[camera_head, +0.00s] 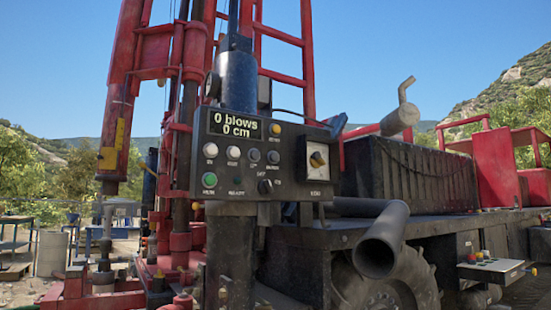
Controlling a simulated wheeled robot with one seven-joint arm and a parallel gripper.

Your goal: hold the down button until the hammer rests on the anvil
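A black control panel (262,157) stands in the middle of the head view. Its display (235,123) reads "0 blows 0 cm". A row of white and grey buttons (233,152) sits below the display, with a lit green button (209,179) at lower left. The labels are too small to read, so I cannot tell which is the down button. At left, a dark cylinder end (108,186) under a red mast tube may be the hammer. A collared metal piece (105,246) below it may be the anvil. They appear apart. My gripper is not in view.
A large dark pipe (384,241) juts forward to the right of the panel. A truck wheel (386,287) is behind it. A small control box (495,268) stands at far right.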

